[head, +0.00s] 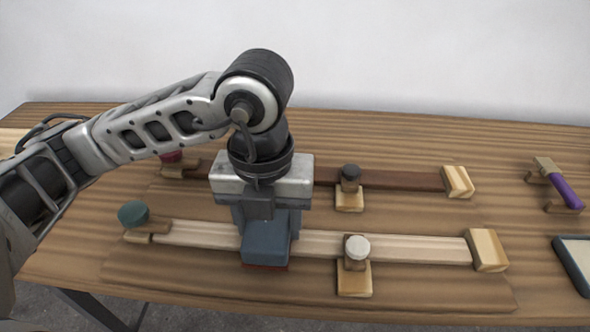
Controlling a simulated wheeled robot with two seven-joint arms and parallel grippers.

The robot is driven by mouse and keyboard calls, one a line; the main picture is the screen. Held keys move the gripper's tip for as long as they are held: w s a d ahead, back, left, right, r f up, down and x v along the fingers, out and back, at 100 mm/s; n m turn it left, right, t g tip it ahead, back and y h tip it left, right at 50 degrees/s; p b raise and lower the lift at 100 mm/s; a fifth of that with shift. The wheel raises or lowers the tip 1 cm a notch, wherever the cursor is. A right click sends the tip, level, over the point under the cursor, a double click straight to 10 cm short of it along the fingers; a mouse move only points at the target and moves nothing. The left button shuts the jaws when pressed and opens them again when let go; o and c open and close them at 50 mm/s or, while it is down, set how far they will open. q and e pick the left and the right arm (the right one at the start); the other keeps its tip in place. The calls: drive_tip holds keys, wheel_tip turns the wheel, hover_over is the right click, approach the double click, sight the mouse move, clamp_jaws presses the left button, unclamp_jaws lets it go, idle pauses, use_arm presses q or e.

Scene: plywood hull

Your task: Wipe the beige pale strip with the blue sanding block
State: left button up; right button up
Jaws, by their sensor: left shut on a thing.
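The beige pale strip (410,248) lies along the front of the wooden table, running left to right. My left gripper (266,222) points down over its left half and is shut on the blue sanding block (265,251). The block sits over the strip, with a thin red edge along its bottom. I cannot tell whether it presses on the strip. The strip under the block is hidden. My right gripper is not in view.
A dark brown strip (400,179) lies behind. Wooden end blocks (487,250), a white-knobbed clamp (357,248), a dark-knobbed clamp (350,178) and a green knob (133,213) surround the strips. A purple-handled tool (566,191) and a tray (571,268) are at right.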

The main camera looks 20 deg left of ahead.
use_arm(q)
drive_tip(key=shift+w+d, duration=0.15)
drive_tip(key=shift+d, duration=0.45)
drive_tip(key=shift+w+d, duration=0.15)
drive_tip(key=shift+d, duration=0.45)
drive_tip(key=shift+w+d+r+p, duration=0.15)
drive_tip(key=shift+d+r+p, duration=0.05)
drive_tip(key=shift+r+p, duration=0.1)
wheel_tip(320, 180, up, 3)
drive_tip(key=shift+f+p, duration=0.2)
drive_tip(key=shift+p, duration=0.4)
drive_tip(key=shift+r+p, duration=0.5)
drive_tip(key=shift+r, duration=0.2)
drive_tip(key=shift+r+p, duration=0.55)
drive_tip(key=shift+r, duration=0.25)
drive_tip(key=shift+r+p, duration=0.55)
drive_tip(key=shift+r, duration=0.45)
drive_tip(key=shift+a+r, duration=0.1)
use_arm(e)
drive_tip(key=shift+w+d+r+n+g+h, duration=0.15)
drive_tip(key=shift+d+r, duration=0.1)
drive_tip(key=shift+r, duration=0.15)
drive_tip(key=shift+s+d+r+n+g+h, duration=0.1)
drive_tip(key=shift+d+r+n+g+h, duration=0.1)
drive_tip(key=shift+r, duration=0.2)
